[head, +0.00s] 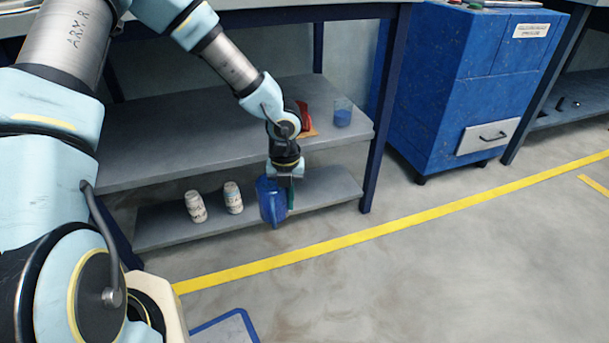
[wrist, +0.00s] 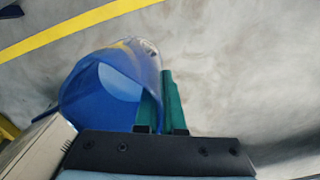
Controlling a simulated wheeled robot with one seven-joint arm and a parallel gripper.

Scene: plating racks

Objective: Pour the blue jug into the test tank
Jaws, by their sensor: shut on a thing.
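The blue jug (head: 271,202) hangs below my gripper (head: 290,191) in the head view, in front of the shelf edge and above the floor. My gripper is shut on it at its side. In the wrist view the jug (wrist: 75,98) is left of the green fingers (wrist: 165,103), with its open mouth partly showing; whether liquid is inside I cannot tell. A clear container with blue contents (head: 342,118) stands on the upper shelf at the right; I cannot tell whether it is the test tank.
A red object (head: 303,113) sits beside that container, partly behind my wrist. Two white bottles (head: 195,207) (head: 233,197) stand on the lower shelf (head: 160,226). A blue cabinet (head: 450,90) stands at the right.

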